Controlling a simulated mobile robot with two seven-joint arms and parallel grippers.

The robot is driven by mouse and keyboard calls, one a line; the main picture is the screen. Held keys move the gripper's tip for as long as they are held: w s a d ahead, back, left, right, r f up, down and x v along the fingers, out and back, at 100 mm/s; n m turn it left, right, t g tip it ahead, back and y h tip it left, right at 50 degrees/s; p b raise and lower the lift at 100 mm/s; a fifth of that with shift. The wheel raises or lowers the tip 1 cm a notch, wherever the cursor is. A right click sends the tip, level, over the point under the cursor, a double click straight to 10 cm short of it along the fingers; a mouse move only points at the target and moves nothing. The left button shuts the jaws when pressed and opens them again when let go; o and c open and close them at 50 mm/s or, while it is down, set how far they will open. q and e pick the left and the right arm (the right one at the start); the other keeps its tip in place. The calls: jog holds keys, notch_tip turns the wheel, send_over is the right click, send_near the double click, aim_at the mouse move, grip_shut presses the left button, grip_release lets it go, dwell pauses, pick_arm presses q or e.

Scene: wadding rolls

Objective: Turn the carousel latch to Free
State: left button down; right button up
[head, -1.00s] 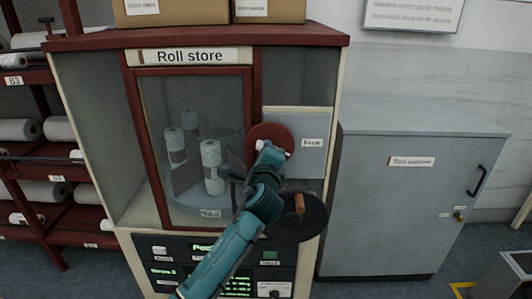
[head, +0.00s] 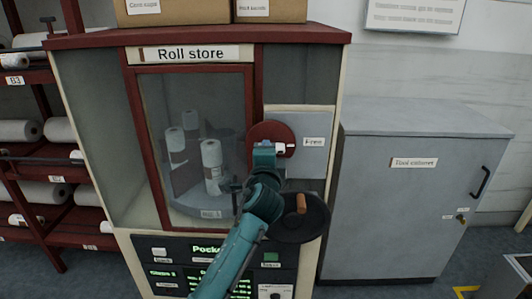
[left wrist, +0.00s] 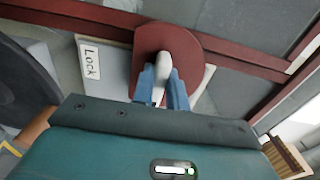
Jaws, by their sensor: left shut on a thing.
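The carousel latch is a round red disc (head: 268,130) with a white handle (head: 289,148), on the grey panel right of the glass door. The handle's visible end points right, towards the "Free" label (head: 314,142). My left gripper (head: 277,149) is at the disc, partly hiding it and the handle. In the left wrist view, the blue fingers of my left gripper (left wrist: 162,88) are shut on the white handle (left wrist: 163,66), one on each side, in front of the red disc (left wrist: 185,48). A "Lock" label (left wrist: 90,62) shows beside the disc there. My right gripper is out of view.
A dark crank wheel with an orange knob (head: 301,204) sits below the latch, close to my left arm. White rolls (head: 212,160) stand behind the glass door. A grey tool cabinet (head: 410,205) stands right, and a red roll rack (head: 65,165) left.

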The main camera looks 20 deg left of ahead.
pick_arm(q)
jog(key=c, duration=1.4)
grip_release()
